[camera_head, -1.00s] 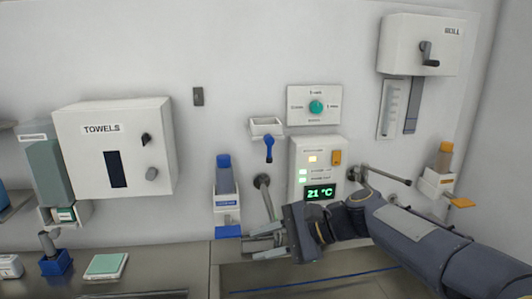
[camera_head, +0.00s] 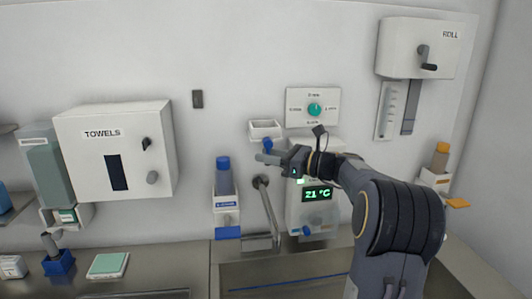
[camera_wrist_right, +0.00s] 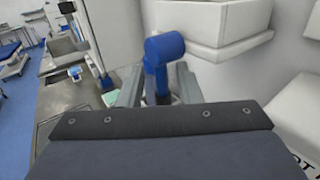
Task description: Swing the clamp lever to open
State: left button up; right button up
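The clamp lever is a blue handle (camera_head: 267,144) with a rounded head. It hangs below a small white wall bracket (camera_head: 265,129) in the head view, and my fingers partly cover its lower end. My right gripper (camera_head: 268,158) is at the lever, reaching in from the right. In the right wrist view the blue lever (camera_wrist_right: 163,55) stands between the two grey fingers of the gripper (camera_wrist_right: 160,85), which are apart on either side of it. I cannot tell whether either finger touches it. My left gripper is not in view.
A white control box with a green temperature display (camera_head: 317,194) is right below my right forearm. A grey faucet pipe (camera_head: 268,205) rises below the gripper over the sink. A dial panel (camera_head: 314,107) is above. A blue-capped bottle (camera_head: 224,178) hangs to the left.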

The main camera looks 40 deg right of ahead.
jog(key=shift+w+a, duration=0.1)
jog(key=shift+w, duration=0.15)
grip_shut()
